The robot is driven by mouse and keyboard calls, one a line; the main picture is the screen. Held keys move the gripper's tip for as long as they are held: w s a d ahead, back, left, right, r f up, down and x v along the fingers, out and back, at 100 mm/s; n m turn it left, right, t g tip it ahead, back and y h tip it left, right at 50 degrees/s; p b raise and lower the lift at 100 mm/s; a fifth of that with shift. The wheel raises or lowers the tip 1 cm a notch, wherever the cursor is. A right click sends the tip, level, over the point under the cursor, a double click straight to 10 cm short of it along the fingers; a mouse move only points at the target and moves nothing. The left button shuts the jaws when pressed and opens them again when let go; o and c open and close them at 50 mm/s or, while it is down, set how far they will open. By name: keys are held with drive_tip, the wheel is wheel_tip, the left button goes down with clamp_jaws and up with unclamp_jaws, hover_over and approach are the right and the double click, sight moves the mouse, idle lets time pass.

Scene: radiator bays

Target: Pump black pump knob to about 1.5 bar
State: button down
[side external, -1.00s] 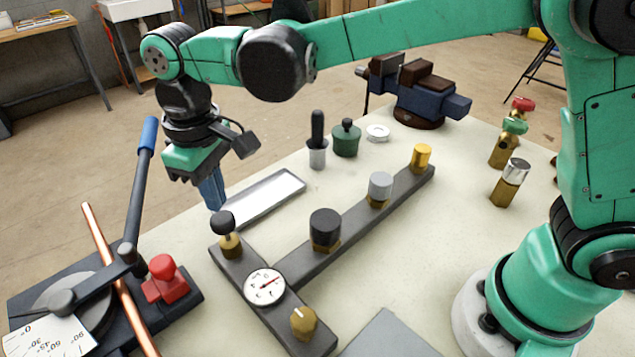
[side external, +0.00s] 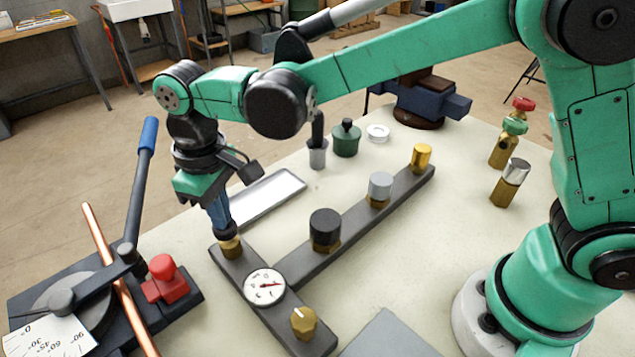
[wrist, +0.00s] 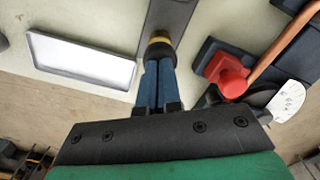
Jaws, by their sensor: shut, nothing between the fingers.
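The black pump knob (side external: 226,230) sits on a brass base (side external: 231,247) at the far left end of the dark manifold bar. It is pressed down close to its base. My gripper (side external: 221,222) is shut and empty, pointing down with its blue fingertips on top of the knob. The round white gauge (side external: 265,286) with a red needle is on the bar near the knob. Its numbers are too small to read.
A pipe bender with a blue-tipped lever (side external: 147,135), a copper pipe (side external: 118,280) and a red block (side external: 165,278) stands left of the knob. A metal tray (side external: 268,195) lies behind it. A black cap (side external: 325,229) and a brass knob (side external: 304,322) are on the manifold.

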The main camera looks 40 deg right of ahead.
drive_tip(key=shift+f, duration=0.25)
drive_tip(key=shift+r, duration=1.9)
wheel_tip(320, 180, up, 6)
drive_tip(key=shift+f, duration=2.95)
drive_tip(key=shift+f, duration=0.9)
